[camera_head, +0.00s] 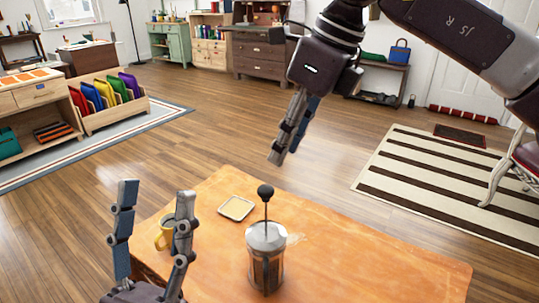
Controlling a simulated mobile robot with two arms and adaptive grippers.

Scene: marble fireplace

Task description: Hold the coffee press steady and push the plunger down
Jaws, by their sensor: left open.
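The coffee press (266,262) stands upright on the orange-brown wooden table, a glass body with a pale lid. Its plunger knob (265,191) is black and sits on a thin rod well above the lid, so the plunger is up. My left gripper (156,189) is open and empty at the lower left, fingers pointing up in the picture, left of the press and apart from it. My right gripper (282,158) hangs above and beyond the press, apart from the knob. Its fingers overlap in this view, so their gap is unclear.
A small square coaster (236,208) lies behind the press. The table's right side is clear. Striped rugs and furniture are farther off.

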